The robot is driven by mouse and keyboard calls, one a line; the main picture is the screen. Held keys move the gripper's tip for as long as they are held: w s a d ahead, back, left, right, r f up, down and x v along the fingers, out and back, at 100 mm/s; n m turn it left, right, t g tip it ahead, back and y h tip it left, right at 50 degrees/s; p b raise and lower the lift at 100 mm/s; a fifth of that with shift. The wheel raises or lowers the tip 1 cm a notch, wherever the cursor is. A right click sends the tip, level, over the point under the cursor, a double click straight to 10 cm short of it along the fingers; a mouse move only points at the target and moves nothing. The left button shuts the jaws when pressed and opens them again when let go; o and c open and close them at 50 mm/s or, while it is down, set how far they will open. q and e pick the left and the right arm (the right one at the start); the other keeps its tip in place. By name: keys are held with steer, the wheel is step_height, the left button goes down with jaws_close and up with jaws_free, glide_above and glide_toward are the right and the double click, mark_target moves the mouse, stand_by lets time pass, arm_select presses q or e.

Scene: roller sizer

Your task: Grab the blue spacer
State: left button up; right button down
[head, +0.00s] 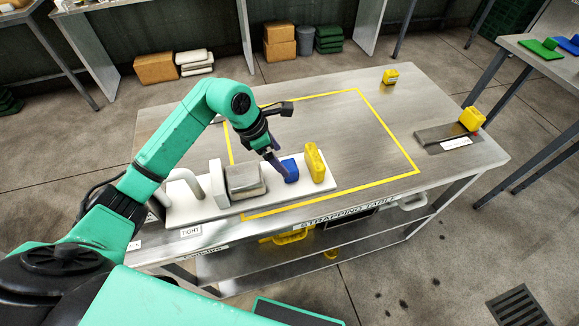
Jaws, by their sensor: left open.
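The blue spacer (291,171) is a small block on the white board of the fixture (205,209), near the front of the steel table. It sits between a grey metal block and an upright yellow piece. My left gripper (277,162) reaches down from the left, with a dark fingertip close to the spacer's left side. The gripper is open. Whether the finger touches the spacer cannot be told, and part of the jaws is hidden. My right gripper is not in view.
The grey block (245,181) stands left of the spacer and the yellow piece (315,162) right of it. A yellow block (390,76) stands at the back, another (472,119) on a plate at right. The table (350,125) is bare inside the yellow outline's middle.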

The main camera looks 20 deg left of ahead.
mark_target(289, 165)
arm_select(q)
steer(key=shift+w+d+f+p, duration=0.15)
steer(key=shift+d+f+p, duration=0.35)
steer(key=shift+w+d+f+p, duration=0.15)
steer(key=shift+d+f+p, duration=0.3)
steer(key=shift+d, duration=0.05)
steer(key=x, duration=0.3)
steer(key=shift+a, duration=0.1)
steer(key=c, duration=1.5)
steer(key=shift+o, duration=0.2)
steer(key=shift+r, duration=0.1)
